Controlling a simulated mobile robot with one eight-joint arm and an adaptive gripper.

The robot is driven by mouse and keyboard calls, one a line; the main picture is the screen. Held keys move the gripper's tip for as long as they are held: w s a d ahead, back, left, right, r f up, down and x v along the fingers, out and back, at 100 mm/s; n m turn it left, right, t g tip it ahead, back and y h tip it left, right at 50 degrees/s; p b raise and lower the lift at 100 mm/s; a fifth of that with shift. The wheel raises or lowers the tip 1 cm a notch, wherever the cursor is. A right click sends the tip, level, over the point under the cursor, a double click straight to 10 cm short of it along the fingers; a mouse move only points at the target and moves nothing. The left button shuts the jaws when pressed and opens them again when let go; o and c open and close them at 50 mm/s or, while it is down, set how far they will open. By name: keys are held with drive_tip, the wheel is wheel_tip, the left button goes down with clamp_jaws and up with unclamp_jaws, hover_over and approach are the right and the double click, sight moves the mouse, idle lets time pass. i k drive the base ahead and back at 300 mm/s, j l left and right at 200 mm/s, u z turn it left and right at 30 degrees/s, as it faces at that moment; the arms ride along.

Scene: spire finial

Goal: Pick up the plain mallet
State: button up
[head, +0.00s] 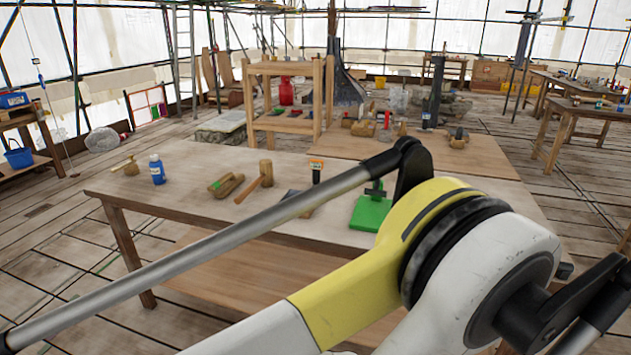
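A plain wooden mallet (256,182) lies on the near worktable (200,158). Its pale barrel-shaped head (266,172) is at the right and its handle slants down to the left. It lies just right of a wooden block-like tool (226,185), seemingly a plane. A second mallet-like tool (130,168) with a yellowish handle lies at the table's left end. My arm crosses the foreground at the lower right. I can make out no gripper fingers in this view, and the mallet lies apart from the arm.
A blue bottle (157,169) stands on the left of the table. An orange-labelled tool (316,172) and a green block (370,212) are right of the mallet, close behind my arm. A wooden stand (262,97) rises behind. Bare tabletop lies between bottle and plane.

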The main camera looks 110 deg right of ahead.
sight(266, 179)
drive_tip(key=z, duration=3.5)
drive_tip(key=i+j+z, duration=0.1)
drive_tip(key=i, duration=1.7)
